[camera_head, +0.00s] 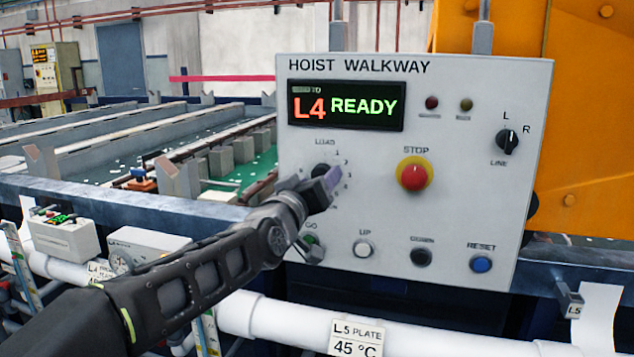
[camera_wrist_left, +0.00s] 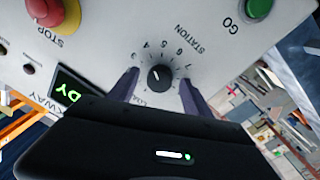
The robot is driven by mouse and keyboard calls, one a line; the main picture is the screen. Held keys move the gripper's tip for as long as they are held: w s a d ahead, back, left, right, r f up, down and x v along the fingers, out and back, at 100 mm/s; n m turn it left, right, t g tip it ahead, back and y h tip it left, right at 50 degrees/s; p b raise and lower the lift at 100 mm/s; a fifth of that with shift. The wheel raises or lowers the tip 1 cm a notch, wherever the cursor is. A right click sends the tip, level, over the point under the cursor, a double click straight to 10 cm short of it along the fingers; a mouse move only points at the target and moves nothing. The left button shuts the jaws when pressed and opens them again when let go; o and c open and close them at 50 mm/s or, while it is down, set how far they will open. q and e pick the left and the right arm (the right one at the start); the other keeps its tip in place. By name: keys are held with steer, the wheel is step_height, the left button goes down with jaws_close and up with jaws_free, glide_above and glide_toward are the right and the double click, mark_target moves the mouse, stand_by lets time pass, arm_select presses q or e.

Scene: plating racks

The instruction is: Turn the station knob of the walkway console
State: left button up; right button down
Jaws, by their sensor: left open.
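The walkway console (camera_head: 450,110) is a white panel titled HOIST WALKWAY, and its display (camera_head: 345,106) reads L4 READY. The station knob (camera_wrist_left: 160,77) is small, round and black with a white pointer line, ringed by numbers. In the head view the knob (camera_head: 321,170) is partly hidden by my left gripper (camera_head: 331,179). In the left wrist view the gripper's two purple-grey fingers stand open, one on each side of the knob, with visible gaps. I cannot tell how deep the fingertips reach along it. My right gripper is not in view.
A red STOP button (camera_head: 414,174) on a yellow ring sits right of the knob. The green GO button (camera_wrist_left: 259,8) is close below it on the panel. White UP (camera_head: 363,248), black (camera_head: 421,257) and blue RESET (camera_head: 480,264) buttons line the bottom. A LINE selector (camera_head: 508,141) is at right.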

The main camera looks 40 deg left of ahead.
arm_select(q)
steer(key=b+v, duration=0.1)
steer(key=v, duration=0.6)
steer(key=shift+s, duration=0.4)
steer(key=shift+d, duration=0.15)
